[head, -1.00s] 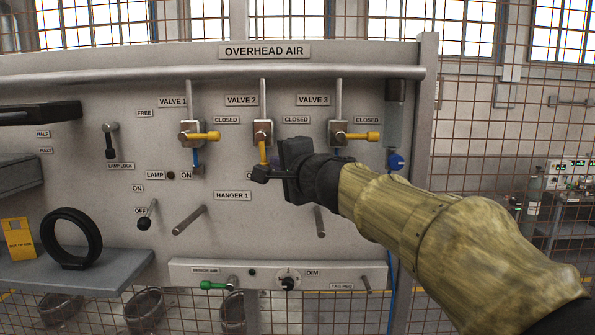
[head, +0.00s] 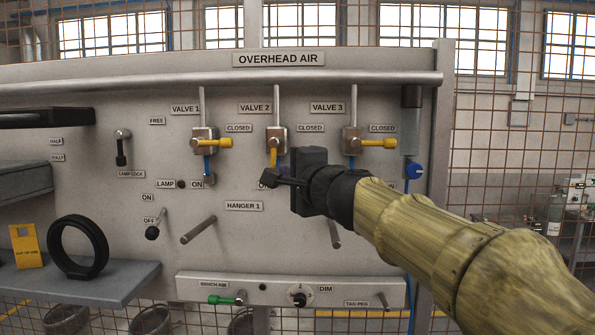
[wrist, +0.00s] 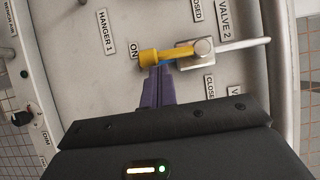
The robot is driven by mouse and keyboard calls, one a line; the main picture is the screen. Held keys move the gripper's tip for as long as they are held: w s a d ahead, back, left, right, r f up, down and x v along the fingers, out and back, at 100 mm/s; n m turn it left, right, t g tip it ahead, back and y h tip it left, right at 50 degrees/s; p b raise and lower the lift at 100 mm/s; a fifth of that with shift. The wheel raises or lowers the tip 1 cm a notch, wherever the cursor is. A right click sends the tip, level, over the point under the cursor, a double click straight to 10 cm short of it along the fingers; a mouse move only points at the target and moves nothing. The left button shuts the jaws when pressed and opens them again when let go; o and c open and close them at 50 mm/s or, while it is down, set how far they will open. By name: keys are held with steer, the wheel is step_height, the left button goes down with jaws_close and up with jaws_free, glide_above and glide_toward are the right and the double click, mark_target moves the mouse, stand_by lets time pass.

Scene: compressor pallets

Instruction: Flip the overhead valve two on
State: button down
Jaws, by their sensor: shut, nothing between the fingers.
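Valve 2 (head: 277,136) is on the panel under the OVERHEAD AIR sign, between valves 1 and 3. Its yellow handle (head: 273,155) points straight down, toward the ON label and away from its CLOSED label. In the wrist view the yellow handle (wrist: 168,55) ends beside the ON label (wrist: 134,50). My gripper (head: 268,178) is shut and empty, just below the handle's end. Its purple fingers (wrist: 157,86) reach close to the handle tip in the wrist view; I cannot tell whether they touch. My gripper body partly hides the ON label in the head view.
Valve 1 (head: 204,141) and valve 3 (head: 353,141) have handles pointing right to CLOSED. The HANGER 1 peg (head: 198,230) and another peg (head: 334,234) stick out below. A shelf (head: 100,284) with a black ring (head: 78,247) is lower left.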

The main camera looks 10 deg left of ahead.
steer(key=w+d+b+v, duration=0.1)
steer(key=b+v, duration=0.3)
steer(key=v, duration=0.9)
steer(key=shift+w+d+f, duration=0.15)
steer(key=shift+w+d, duration=0.2)
steer(key=shift+d, duration=0.25)
steer(key=shift+w, duration=0.1)
